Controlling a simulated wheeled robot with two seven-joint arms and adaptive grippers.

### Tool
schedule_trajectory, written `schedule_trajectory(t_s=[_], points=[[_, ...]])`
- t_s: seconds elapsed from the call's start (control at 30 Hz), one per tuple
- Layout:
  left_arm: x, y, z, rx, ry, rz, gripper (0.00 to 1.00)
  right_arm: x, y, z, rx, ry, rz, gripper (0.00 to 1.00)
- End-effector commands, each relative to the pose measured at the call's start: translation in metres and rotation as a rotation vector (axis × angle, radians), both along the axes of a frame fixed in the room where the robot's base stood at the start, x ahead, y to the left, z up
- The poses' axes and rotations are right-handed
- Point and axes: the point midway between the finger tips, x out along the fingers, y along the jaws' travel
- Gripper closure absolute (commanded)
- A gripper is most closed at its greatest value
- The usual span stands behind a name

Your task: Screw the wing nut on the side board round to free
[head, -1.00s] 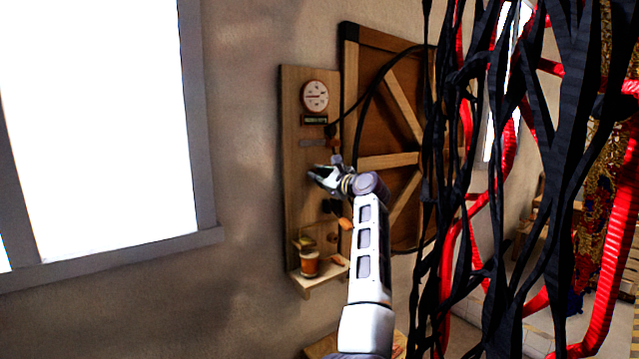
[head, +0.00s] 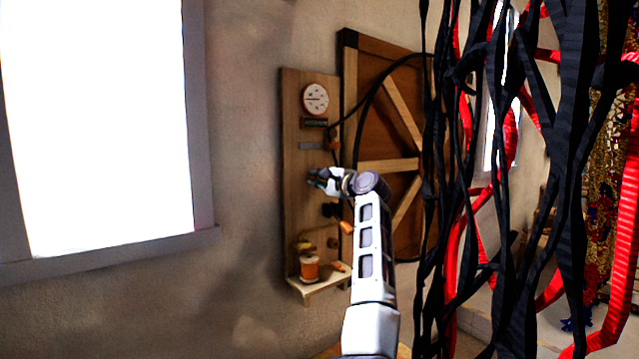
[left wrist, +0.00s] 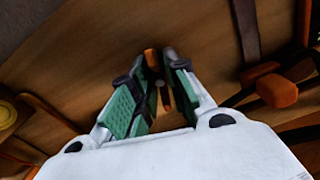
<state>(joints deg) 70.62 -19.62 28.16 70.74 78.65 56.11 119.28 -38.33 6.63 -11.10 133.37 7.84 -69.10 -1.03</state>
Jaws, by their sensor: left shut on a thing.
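The side board (head: 294,130) is a tall wooden panel on the wall. My left gripper (head: 315,181) is in front of its middle, below the dial. In the left wrist view the green-padded fingers of my left gripper (left wrist: 158,58) are shut on a small orange piece, which looks like the wing nut (left wrist: 150,60). A round bolt end shows between the fingers. Most of the nut is hidden by the fingers, so its angle is hard to tell. In the head view the gripper covers it. My right gripper is in neither view.
A round dial (head: 316,98) sits at the board's top. A small shelf (head: 322,283) with an orange spool (head: 309,268) is at its foot. A black cable (head: 362,110) loops on the right. Black and red rag strips (head: 510,150) hang close on the right.

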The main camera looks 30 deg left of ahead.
Motion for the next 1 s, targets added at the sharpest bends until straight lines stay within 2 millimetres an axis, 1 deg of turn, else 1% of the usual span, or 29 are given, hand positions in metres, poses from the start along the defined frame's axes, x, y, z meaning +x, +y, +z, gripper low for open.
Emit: schedule_trajectory(t_s=[0.03,0.53,0.57,0.73,1.0], points=[[0.0009,-0.0006,-0.0046,-0.010,-0.006,-0.001,1.00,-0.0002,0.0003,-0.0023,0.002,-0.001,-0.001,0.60],[0.0008,-0.0004,-0.0041,-0.020,-0.029,0.000,1.00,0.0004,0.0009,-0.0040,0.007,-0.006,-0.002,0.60],[0.0008,-0.0004,-0.0041,-0.020,-0.029,0.000,0.82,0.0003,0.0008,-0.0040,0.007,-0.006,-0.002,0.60],[0.0007,-0.0004,-0.0029,-0.018,-0.029,0.000,0.60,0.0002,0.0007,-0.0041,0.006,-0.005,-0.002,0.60],[0.0002,-0.0001,-0.0010,-0.015,-0.031,0.000,0.60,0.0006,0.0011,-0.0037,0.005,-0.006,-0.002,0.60]])
